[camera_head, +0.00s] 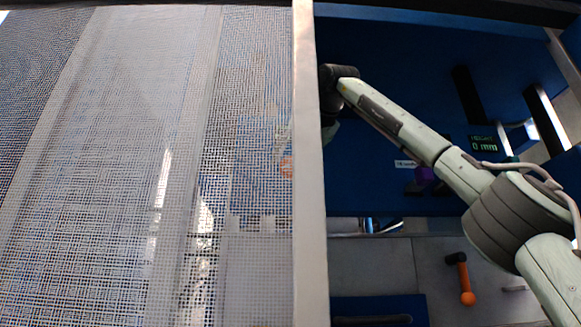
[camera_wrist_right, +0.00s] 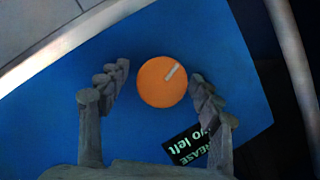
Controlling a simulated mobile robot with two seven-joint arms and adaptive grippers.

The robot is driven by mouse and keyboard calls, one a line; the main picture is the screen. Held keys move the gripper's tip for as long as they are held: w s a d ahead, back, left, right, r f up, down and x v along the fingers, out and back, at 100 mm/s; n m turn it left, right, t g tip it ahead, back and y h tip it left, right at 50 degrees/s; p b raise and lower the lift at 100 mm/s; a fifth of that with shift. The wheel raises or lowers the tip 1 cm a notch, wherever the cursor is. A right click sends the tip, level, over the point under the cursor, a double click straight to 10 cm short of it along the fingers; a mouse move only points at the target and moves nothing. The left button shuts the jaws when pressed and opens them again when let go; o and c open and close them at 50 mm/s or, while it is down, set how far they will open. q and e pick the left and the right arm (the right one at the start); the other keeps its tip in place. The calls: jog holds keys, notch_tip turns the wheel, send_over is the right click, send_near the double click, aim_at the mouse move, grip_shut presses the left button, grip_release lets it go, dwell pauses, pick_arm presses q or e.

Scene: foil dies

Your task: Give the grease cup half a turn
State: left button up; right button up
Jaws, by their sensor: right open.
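The grease cup (camera_wrist_right: 162,82) is a round orange cap with a short white line near its upper right edge. In the right wrist view it stands between the two fingers of my right gripper (camera_wrist_right: 160,74). The gripper is open; the right finger is very close to the cap, and whether it touches I cannot tell. The left finger is clearly apart from it. A small orange patch (camera_head: 286,167) behind the mesh in the head view may be the same cup. In the head view the right fingers are largely hidden by the pale post. My left gripper is not in view.
A black label (camera_wrist_right: 190,145) beside the cup is partly covered by the right finger. In the head view, a mesh guard (camera_head: 120,160) and a pale post (camera_head: 309,200) stand left. An orange-knobbed lever (camera_head: 467,297) is lower right.

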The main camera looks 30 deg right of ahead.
jog(key=shift+w+d+f, duration=0.1)
jog(key=shift+w, duration=0.2)
jog(key=c, duration=1.2)
